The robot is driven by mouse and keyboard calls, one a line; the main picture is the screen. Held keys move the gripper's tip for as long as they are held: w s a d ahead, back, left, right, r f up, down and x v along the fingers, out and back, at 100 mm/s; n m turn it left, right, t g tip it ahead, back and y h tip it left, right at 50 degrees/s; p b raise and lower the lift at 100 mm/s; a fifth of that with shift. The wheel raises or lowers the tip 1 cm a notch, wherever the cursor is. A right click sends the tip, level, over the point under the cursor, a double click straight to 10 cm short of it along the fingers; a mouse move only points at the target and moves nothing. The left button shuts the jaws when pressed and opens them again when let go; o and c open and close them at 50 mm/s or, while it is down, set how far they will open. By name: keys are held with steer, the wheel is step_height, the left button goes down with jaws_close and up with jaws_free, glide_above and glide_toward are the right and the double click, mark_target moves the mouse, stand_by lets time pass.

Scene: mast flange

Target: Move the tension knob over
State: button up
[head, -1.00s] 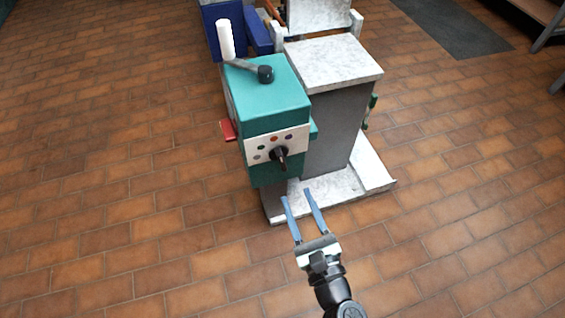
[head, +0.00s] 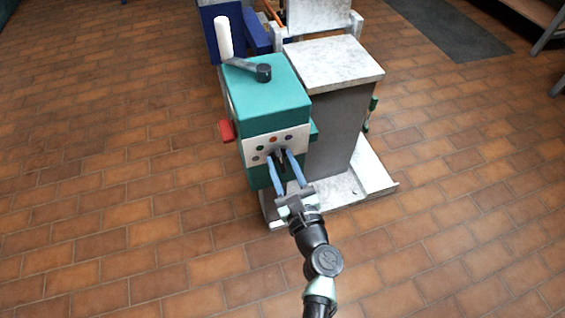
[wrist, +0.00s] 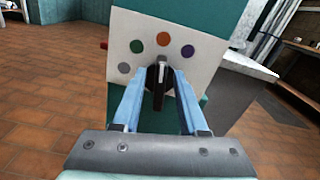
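The tension knob is a black pointer knob (wrist: 158,86) on a white panel (wrist: 128,32) with several coloured dots in an arc around it. The panel sits on the front of a teal box (head: 270,100). My gripper (head: 277,153) is open, with its two blue fingers either side of the knob. In the wrist view the fingers (wrist: 155,75) flank the knob, with visible gaps to it. The pointer stands near upright there; its upper end lies below the orange dot (wrist: 163,39). In the head view the fingers partly hide the knob.
A grey cabinet with a white marbled top (head: 335,60) stands right of the teal box, on a pale base plate (head: 370,170). A lever with a white handle (head: 223,38) is on top, and a red part (head: 226,131) sticks out left. The tiled floor around is clear.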

jaws_close()
steer(key=shift+f+n, duration=0.1)
steer(key=shift+n, duration=0.2)
steer(key=n+b, duration=0.3)
steer(key=shift+s+a+f, duration=0.1)
steer(key=shift+a+f, duration=0.05)
steer(key=shift+f, duration=0.05)
steer(key=n+b, duration=0.1)
steer(key=n, duration=0.2)
steer(key=n+b, duration=0.4)
steer(key=n, duration=0.1)
steer(key=shift+a+f+n, duration=0.2)
steer(key=shift+f+n, duration=0.1)
steer(key=shift+s+n+b, duration=0.1)
steer(key=shift+n+b, duration=1.35)
steer(key=shift+n, duration=0.45)
